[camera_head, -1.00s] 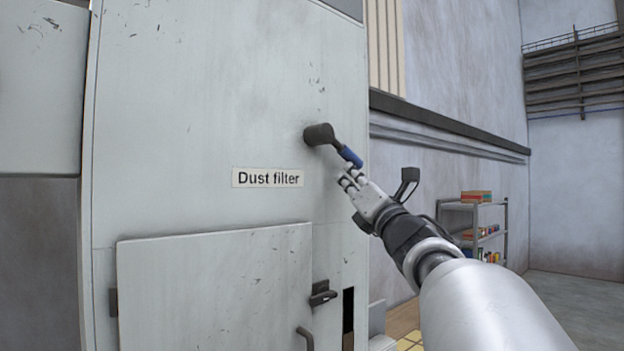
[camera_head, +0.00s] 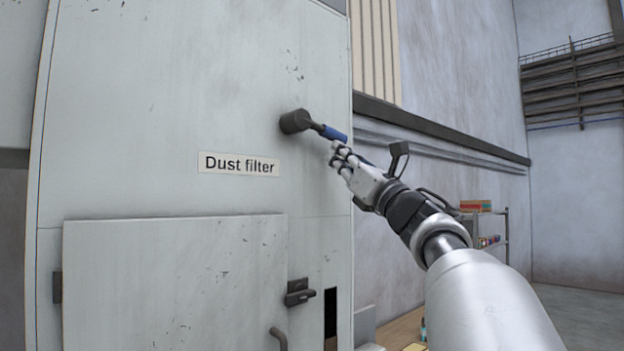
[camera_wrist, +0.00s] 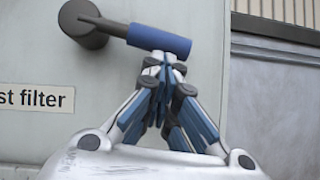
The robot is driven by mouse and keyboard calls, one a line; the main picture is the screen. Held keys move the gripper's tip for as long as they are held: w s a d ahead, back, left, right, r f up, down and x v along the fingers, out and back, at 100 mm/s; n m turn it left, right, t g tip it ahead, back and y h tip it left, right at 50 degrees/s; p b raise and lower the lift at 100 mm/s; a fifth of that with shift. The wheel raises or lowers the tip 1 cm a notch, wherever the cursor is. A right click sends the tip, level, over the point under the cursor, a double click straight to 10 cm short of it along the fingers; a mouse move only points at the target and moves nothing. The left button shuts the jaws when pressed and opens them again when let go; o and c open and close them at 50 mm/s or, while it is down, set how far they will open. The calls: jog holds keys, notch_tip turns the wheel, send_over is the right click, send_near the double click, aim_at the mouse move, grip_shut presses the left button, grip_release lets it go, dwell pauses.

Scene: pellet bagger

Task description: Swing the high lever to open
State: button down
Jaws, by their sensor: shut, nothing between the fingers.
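The high lever (camera_head: 313,125) sits on the cabinet above the "Dust filter" label. It has a dark round hub and a dark arm ending in a blue grip, pointing right and slightly down. In the wrist view the lever's blue grip (camera_wrist: 160,40) lies just beyond the fingertips. My gripper (camera_head: 341,151) is shut with nothing between its fingers. The fingertips (camera_wrist: 163,62) are directly below the blue grip, touching it or very close; I cannot tell which.
The grey cabinet (camera_head: 180,110) fills the left. Below the label are a closed door (camera_head: 170,280), a dark latch (camera_head: 299,292) and a handle (camera_head: 279,338). A shelf rack (camera_head: 492,235) stands behind my arm. Open floor lies at the far right.

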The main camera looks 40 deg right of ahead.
aim_at(342, 138)
jog(key=r+n+y, duration=0.1)
jog(key=n+y, duration=0.1)
jog(key=d+r+n+y+p, duration=0.1)
jog(key=n, duration=0.1)
jog(key=r+n+y+p, duration=0.1)
jog(key=n+y, duration=0.1)
jog(key=n, duration=0.1)
jog(key=shift+d+r+g+y, duration=0.25)
jog(key=shift+r+g+y, duration=0.05)
jog(key=shift+d+r+n+g+y+p, duration=0.1)
jog(key=shift+r+n+g+y+p, duration=0.25)
jog(key=shift+r+n+y+p, duration=0.6)
jog(key=shift+r+n+g+y+p, duration=0.35)
jog(key=shift+r+n+y+p, duration=0.2)
jog(key=shift+r+n+p, duration=0.75)
jog(key=shift+f+n, duration=0.25)
jog(key=shift+f, duration=0.2)
jog(key=shift+f+b, duration=0.15)
jog(key=shift+b, duration=0.2)
